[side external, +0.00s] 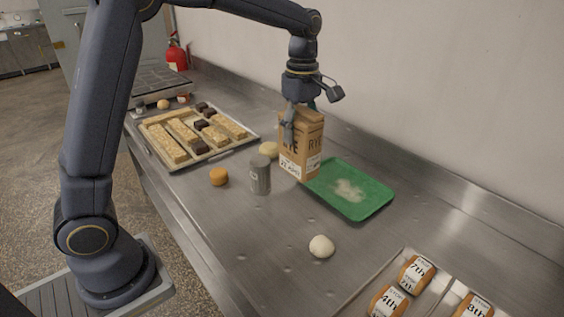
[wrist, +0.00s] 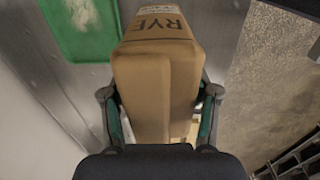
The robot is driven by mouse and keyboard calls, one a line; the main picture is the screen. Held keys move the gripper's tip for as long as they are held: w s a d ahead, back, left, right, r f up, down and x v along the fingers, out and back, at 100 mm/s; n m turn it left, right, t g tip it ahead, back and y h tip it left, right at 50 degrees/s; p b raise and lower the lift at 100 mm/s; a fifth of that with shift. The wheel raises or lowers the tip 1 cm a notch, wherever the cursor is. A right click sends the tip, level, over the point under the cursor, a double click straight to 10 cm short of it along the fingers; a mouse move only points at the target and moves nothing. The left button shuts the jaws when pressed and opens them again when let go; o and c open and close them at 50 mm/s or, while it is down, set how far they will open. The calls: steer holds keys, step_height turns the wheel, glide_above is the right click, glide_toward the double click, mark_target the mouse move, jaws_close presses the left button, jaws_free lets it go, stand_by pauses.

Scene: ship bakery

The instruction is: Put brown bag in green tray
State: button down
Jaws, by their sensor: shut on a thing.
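The brown bag (side external: 312,155), printed "RYE", is upright in the side view, and my gripper (side external: 290,122) is shut on its upper part. In the wrist view the bag (wrist: 155,85) fills the space between the two fingers of my gripper (wrist: 160,110). The green tray (side external: 368,205) lies flat on the steel counter, just right of the bag, with a pale powdery patch in its middle. The bag's lower right part overlaps the tray's left end in the side view. I cannot tell whether the bag's base touches anything. The tray (wrist: 85,45) also shows at the upper left of the wrist view.
A metal can (side external: 260,175), an orange bun (side external: 218,176) and a pale dough ball (side external: 321,246) stand nearby. A baking tray (side external: 167,160) of bars lies left. A tray (side external: 449,290) with numbered loaves sits front right. The wall runs behind the counter.

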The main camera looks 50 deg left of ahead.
steer(key=w+f, duration=1.3)
steer(key=shift+w, duration=0.35)
steer(key=shift+f, duration=0.5)
steer(key=shift+c, duration=1.4)
jaws_free()
